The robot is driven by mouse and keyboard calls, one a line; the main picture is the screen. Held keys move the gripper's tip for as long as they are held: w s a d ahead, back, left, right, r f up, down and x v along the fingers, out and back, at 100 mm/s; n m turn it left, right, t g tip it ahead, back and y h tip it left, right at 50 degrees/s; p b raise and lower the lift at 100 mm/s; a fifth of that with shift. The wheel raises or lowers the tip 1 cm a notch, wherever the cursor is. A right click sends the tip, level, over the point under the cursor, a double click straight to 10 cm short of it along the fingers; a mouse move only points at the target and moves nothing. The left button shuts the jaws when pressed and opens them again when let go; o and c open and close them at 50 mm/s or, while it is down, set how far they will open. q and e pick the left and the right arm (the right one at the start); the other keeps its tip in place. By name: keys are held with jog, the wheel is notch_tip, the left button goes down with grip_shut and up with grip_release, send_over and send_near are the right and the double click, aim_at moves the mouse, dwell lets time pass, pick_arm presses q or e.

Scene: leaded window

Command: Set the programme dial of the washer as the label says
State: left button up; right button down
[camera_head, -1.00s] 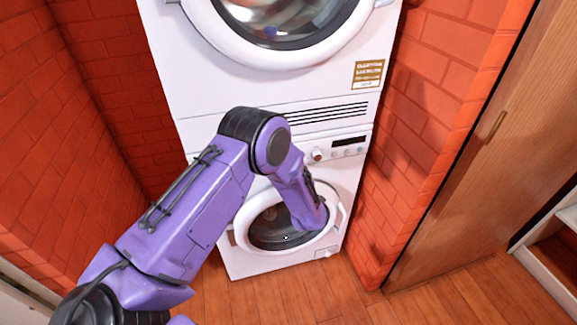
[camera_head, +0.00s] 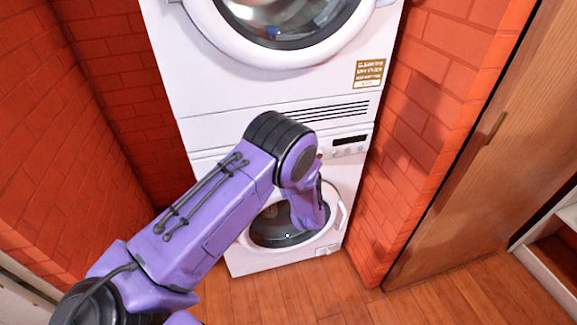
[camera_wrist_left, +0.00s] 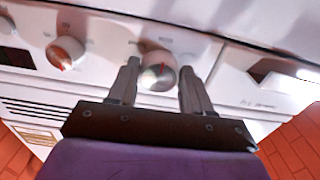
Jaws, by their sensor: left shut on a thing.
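The washer (camera_head: 233,259) is the lower of two stacked white machines, with a round door at its front. In the left wrist view, my left gripper (camera_wrist_left: 156,80) has its two fingers on either side of a round white dial (camera_wrist_left: 160,61) and is shut on it. Some lettering sits above this dial but is too blurred to read. The head view hides the gripper and this dial behind my arm. A gold and white label (camera_head: 369,73) is on the upper machine; its words are too small to read. My right gripper is out of view.
Another knob (camera_wrist_left: 66,53) with a red mark sits left of the gripped dial in the wrist view, and a drawer front (camera_wrist_left: 262,84) is to its right. A dark display (camera_head: 350,140) is on the panel. Brick walls (camera_head: 420,130) flank the machines.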

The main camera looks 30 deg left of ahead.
pick_arm(q)
jog(key=shift+f, duration=0.15)
dwell(0.3)
jog(key=o, duration=1)
jog(key=shift+s+d, duration=0.1)
jog(key=b+v, duration=0.1)
jog(key=v, duration=0.9)
jog(key=shift+s+d, duration=0.1)
jog(key=shift+s, duration=0.05)
